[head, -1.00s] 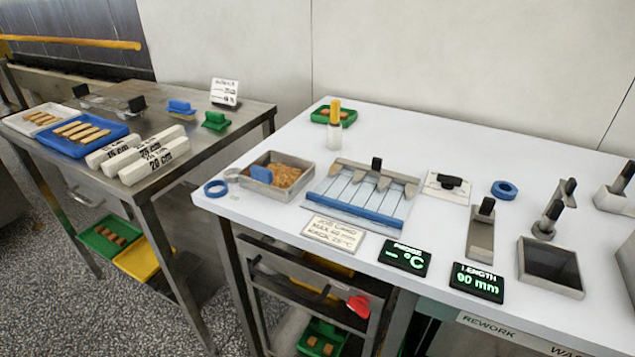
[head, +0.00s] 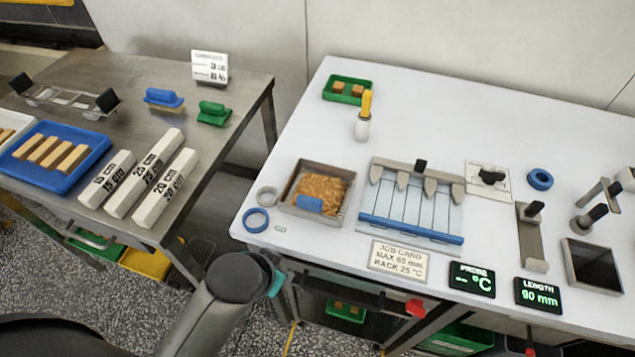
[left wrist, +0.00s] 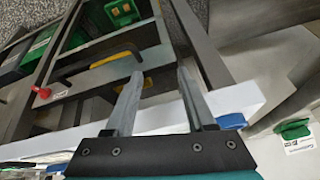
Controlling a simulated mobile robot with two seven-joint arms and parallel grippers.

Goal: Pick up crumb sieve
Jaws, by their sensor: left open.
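A square metal pan (head: 289,189) of brown crumbs, which looks like the crumb sieve, sits near the left end of the white table in the head view. A blue piece (head: 310,204) shows at its front inside. My left arm comes in from the bottom left, below the table's front left corner. In the left wrist view my left gripper (left wrist: 160,73) is open with nothing between its fingers. The pan is not clearly seen there. My right gripper is out of view.
A blue ring (head: 255,220) lies left of the pan, and a slotted rack (head: 410,234) with a blue bar lies to its right. A yellow-topped bottle (head: 363,117) stands behind. The steel table (head: 120,65) at left is separated by a gap.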

